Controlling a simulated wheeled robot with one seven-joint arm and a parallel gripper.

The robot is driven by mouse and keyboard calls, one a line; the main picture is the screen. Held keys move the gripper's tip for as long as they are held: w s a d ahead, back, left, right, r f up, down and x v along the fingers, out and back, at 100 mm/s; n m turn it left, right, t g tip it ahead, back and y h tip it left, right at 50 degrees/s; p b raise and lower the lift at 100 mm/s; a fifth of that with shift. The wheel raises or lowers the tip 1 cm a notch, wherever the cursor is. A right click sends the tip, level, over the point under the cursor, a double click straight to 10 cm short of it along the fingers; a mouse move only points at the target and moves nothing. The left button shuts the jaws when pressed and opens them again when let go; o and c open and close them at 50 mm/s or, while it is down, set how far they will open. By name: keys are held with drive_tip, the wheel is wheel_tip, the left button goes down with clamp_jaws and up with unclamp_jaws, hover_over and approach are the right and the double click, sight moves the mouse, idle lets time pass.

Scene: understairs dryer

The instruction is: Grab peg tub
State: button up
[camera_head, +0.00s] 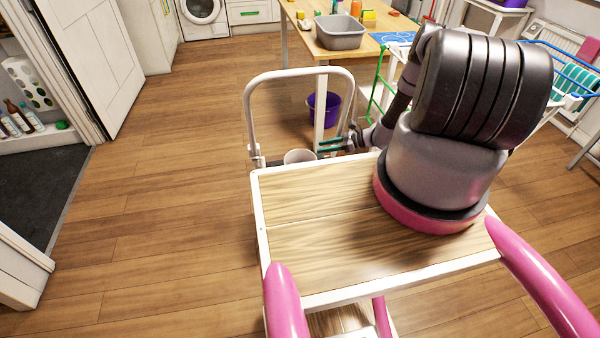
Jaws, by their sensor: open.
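A small pale round tub (299,157) shows just beyond the far edge of my wooden deck. It fits the peg tub, but its lower part is hidden by the deck edge and I cannot make out pegs in it. My gripper (325,147) is open, with its two dark fingers pointing left toward the tub. The fingertips are close to the tub's right side. I cannot tell whether they touch it.
A purple bucket (324,108) stands on the floor under a wooden table (300,42). A grey basin (340,32) sits on that table. A drying rack (568,68) stands at right, partly behind my arm. The wooden floor (170,190) at left is clear.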

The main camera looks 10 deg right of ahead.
sight(304, 151)
drive_tip(key=x, duration=0.8)
drive_tip(key=shift+s, duration=0.1)
clamp_jaws()
drive_tip(key=shift+f, duration=0.1)
idle(1.1)
